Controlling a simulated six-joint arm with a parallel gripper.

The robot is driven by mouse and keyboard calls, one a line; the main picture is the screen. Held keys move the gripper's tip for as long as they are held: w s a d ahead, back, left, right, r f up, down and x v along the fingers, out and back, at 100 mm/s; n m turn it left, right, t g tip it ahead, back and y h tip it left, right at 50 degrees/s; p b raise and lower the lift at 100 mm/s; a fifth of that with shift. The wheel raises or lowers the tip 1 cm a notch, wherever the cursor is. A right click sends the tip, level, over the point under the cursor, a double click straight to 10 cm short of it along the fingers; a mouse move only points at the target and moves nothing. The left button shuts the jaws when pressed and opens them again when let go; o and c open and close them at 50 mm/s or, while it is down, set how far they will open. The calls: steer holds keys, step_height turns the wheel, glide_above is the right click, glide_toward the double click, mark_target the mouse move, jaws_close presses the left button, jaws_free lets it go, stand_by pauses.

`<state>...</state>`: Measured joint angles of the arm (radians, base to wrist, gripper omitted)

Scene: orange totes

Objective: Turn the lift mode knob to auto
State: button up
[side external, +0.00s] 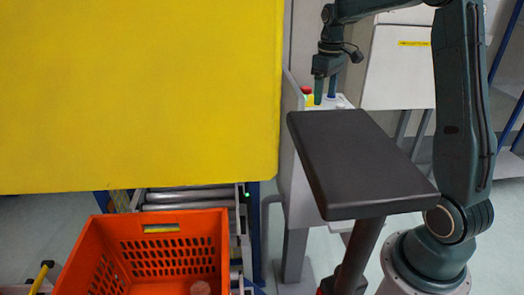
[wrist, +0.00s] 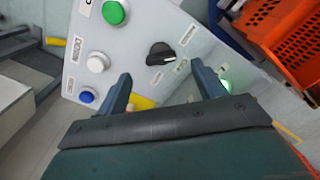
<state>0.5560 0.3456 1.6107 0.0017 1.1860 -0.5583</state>
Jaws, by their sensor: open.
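The black lift mode knob (wrist: 160,54) sits on the grey control panel (wrist: 133,47) in the wrist view. It has a pale pointer line, and small labels beside it that are too blurred to read. My gripper (wrist: 161,72) is open and empty, with its two fingers apart on either side of the knob in the picture. I cannot tell how far the fingertips are from the panel. In the side view my gripper (side external: 325,98) points down over the control box (side external: 297,118). The knob cannot be made out there.
Green (wrist: 115,12), white (wrist: 97,62) and blue (wrist: 87,95) buttons sit on the panel. A red emergency button (side external: 306,90) shows in the side view. An orange tote (side external: 140,250) stands by a roller conveyor (side external: 188,196). A black flat plate (side external: 358,160) stands in front of the box.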

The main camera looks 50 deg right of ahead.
mark_target(323, 113)
steer(key=shift+f, duration=3.1)
steer(key=c, duration=1)
